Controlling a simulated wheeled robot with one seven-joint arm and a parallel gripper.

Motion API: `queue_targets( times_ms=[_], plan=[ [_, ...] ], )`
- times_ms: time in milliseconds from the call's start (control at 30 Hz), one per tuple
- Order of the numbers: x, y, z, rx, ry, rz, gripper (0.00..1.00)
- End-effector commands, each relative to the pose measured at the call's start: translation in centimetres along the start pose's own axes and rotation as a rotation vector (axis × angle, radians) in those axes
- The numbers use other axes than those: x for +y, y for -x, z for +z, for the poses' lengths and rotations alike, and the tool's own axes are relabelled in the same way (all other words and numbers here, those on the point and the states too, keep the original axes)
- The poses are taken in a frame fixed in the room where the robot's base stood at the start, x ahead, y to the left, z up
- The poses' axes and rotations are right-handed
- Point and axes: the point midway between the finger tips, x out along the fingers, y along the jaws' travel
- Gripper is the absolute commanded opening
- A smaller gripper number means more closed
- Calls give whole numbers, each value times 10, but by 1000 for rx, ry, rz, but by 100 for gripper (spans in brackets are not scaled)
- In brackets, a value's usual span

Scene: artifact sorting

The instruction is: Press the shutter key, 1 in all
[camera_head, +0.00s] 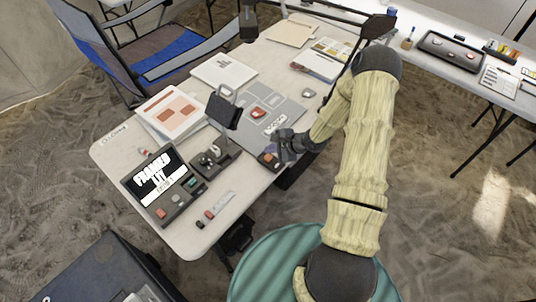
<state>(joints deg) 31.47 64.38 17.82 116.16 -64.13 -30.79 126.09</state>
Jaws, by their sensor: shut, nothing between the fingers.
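My gripper (283,147) is shut and empty. It hangs low over the right edge of the white table, at the grey mat's near corner. Just below and left of it is a small dark box with a reddish key (268,158); I cannot read its label or tell whether the gripper touches it. A black console (185,207) stands at the table's near left. Its lit screen (159,174) reads "FRAMED" and "LIT", with smaller text below. Coloured keys sit on its front. I cannot tell which key is the shutter key.
A dark stand (226,157) with a raised black panel (223,111) is between console and gripper. A grey mat (285,111) carries a small red object (258,113). A blue chair (150,55) stands behind; a second table (478,84) is at right.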

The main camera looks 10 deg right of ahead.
Motion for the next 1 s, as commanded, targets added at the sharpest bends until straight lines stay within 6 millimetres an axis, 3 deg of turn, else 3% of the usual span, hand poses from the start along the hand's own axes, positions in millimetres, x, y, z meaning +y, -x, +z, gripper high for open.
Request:
queue_targets(
  times_ms=[433, 1000],
  plan=[
    [-18, 25, 17, 1, -1, 0, 0],
    [-18, 25, 18, 0, 0, 0, 0]
  ],
)
